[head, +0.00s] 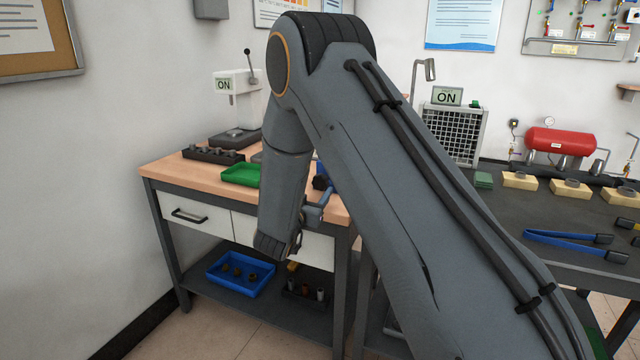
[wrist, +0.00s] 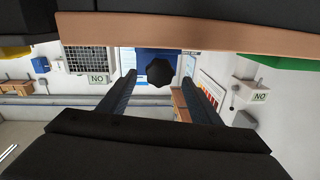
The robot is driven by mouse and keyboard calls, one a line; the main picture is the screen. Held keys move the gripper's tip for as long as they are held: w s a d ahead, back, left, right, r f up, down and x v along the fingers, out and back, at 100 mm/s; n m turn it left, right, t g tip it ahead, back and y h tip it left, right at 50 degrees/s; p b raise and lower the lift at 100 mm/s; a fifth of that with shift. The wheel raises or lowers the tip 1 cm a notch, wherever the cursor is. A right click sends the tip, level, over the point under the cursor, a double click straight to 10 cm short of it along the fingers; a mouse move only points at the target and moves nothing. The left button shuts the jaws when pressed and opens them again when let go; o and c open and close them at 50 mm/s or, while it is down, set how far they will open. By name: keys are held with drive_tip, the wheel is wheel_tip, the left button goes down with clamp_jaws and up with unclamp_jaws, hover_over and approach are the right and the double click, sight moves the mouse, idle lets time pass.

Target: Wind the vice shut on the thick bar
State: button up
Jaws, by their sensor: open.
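In the wrist view, which is upside down, a dark faceted knob (wrist: 160,73) shows between the two fingers of my gripper (wrist: 158,92). The fingers are apart, one on each side of the knob. I cannot tell whether they touch it. A blue block (wrist: 155,54) behind the knob looks like part of the vice. In the head view my arm covers most of this spot. A small blue-grey part (head: 316,212) shows at the bench's front edge beside my arm, but I cannot tell what it is. The vice jaws and the thick bar are hidden.
The wooden bench (head: 165,168) carries a green tray (head: 241,175) and a dark rack (head: 212,155). On its lower shelf are a blue tray (head: 240,274) and a rack of small parts (head: 305,291). A dark table (head: 540,212) with blue tongs (head: 570,240) stands at right.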

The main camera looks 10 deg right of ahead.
sight(319, 184)
drive_tip(key=x, duration=0.6)
drive_tip(key=shift+p, duration=0.35)
drive_tip(key=c, duration=1)
